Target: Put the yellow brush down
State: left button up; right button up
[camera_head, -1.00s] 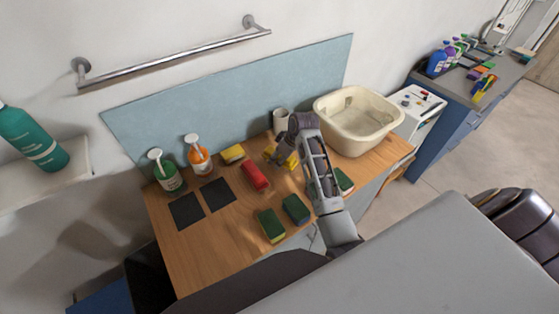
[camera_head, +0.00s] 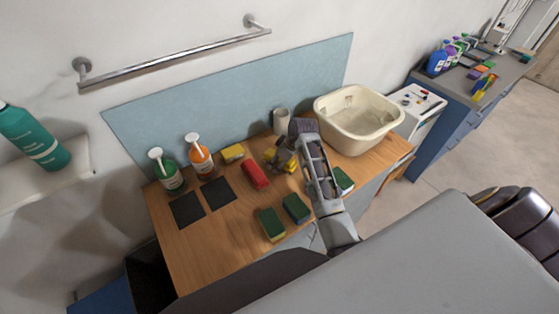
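A yellow brush (camera_head: 290,166) is on the wooden counter (camera_head: 215,245), partly hidden by my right gripper. My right gripper (camera_head: 279,158) points down over it, with its dark fingers at the yellow piece. The view is too small to tell whether the fingers are closed on it or apart. Another yellow piece (camera_head: 232,152) lies by the back panel, and a red brush (camera_head: 255,175) lies between the two. My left gripper is not in view.
Two green-and-yellow sponges (camera_head: 271,224) lie at the front edge; another is right of my arm. Two dark squares (camera_head: 218,192), a green pump bottle (camera_head: 167,170) and an orange one (camera_head: 200,158) are left.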

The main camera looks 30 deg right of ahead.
dwell(0.3)
jog(key=shift+v, duration=0.95)
jog(key=b+v, duration=0.1)
jog(key=v, duration=0.9)
jog(key=shift+r+b, duration=0.35)
jog(key=shift+f, duration=0.1)
